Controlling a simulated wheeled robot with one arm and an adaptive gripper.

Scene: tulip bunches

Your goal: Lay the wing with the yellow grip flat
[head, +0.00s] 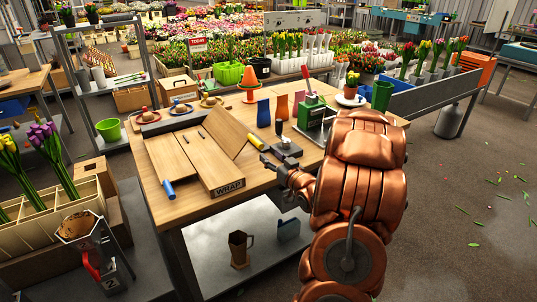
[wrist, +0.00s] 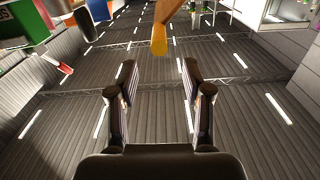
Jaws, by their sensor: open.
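The wooden wrap board (head: 207,165) lies on the table, with a "WRAP" label on its front edge. Its right wing (head: 222,130) stands tilted up, with the yellow grip (head: 256,142) at its outer corner. The left wing (head: 169,158) with a blue grip (head: 168,189) looks low, close to flat. My gripper (head: 279,170) is open and empty, just right of the board and near the yellow grip. In the wrist view, the yellow grip (wrist: 159,40) and a strip of the wing (wrist: 168,10) show beyond my open fingers (wrist: 157,75), apart from them.
The table's front edge (head: 215,212) is bare.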

